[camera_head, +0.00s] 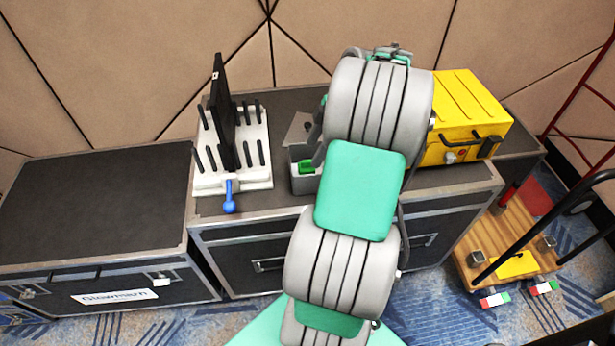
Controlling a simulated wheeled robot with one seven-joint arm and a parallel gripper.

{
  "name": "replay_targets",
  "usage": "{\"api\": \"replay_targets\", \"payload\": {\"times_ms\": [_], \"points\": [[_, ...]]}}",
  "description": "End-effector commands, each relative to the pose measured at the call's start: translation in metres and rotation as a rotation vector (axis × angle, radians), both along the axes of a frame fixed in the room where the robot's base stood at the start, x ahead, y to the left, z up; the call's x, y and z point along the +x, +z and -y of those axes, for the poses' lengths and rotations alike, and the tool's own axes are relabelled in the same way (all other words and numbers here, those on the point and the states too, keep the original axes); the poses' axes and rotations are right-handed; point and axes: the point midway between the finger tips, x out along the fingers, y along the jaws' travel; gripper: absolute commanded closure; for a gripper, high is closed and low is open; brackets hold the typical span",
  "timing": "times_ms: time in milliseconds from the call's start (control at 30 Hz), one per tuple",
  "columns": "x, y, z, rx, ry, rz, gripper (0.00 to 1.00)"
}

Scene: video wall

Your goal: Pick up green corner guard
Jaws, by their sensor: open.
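A small green piece, which looks like the green corner guard (307,167), sits in a small grey open-topped box (304,184) on the black case, left of my arm. Only its top shows. My arm rises through the middle of the view and hides most of my gripper. A dark grey part of my gripper (317,146) shows at the arm's left edge, just above and right of the green piece. I see nothing held in it. Whether it touches the green piece cannot be told.
A white rack (257,166) with black pegs holds an upright black panel (221,110); a blue-handled tool (229,197) is at its front. A yellow case (467,105) stands right. The left black case top (95,200) is clear. A wooden cart (510,245) stands at right.

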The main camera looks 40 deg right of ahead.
Motion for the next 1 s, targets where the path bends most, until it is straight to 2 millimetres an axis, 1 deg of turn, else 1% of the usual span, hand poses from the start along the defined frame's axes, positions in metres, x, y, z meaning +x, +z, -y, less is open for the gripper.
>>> {"api": "replay_targets", "payload": {"times_ms": [33,100,267,400,533,600,767,867,1000], "points": [[-0.004,-0.006,0.006,0.002,0.017,0.01,0.38],[-0.003,-0.013,0.006,0.003,0.032,0.017,0.38],[0.003,-0.033,-0.002,0.002,0.034,0.017,0.38],[0.01,-0.055,-0.01,0.004,0.034,0.014,0.38],[0.015,-0.072,-0.015,0.001,0.032,0.015,0.38],[0.016,-0.075,-0.016,-0.001,0.031,0.016,0.38],[0.016,-0.075,-0.016,-0.001,0.03,0.016,0.38],[0.016,-0.075,-0.016,-0.001,0.03,0.016,0.45],[0.016,-0.074,-0.016,-0.001,0.03,0.016,0.56]]}}
